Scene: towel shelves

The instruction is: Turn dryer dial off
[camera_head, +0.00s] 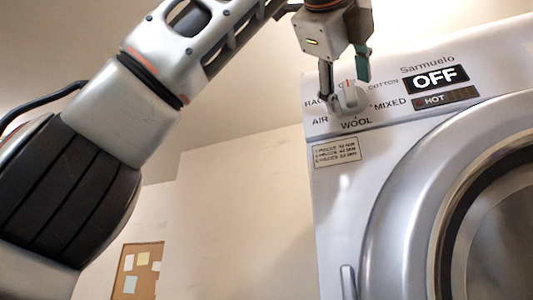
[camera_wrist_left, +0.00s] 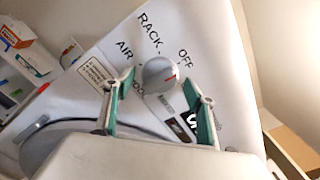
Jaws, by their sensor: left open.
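The round grey dial (camera_head: 351,98) sits on the sloped top panel of the white dryer (camera_head: 335,200), with a small red mark near its upper edge. The dial also shows in the left wrist view (camera_wrist_left: 158,74), its red mark toward the right, near the OFF label. The dryer's display (camera_head: 436,78) reads OFF. My left gripper (camera_head: 347,90) is open, one finger on each side of the dial; it also shows in the left wrist view (camera_wrist_left: 160,88). I cannot tell whether the fingers touch the dial. My right gripper is not in view.
Labels around the dial include AIR, WOOL, MIXED and COTTON. A smaller display (camera_head: 445,97) reads HOT. The round dryer door (camera_head: 400,215) is below right. A corkboard (camera_head: 137,270) hangs at lower left. Shelves with boxes (camera_wrist_left: 27,62) stand left in the wrist view.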

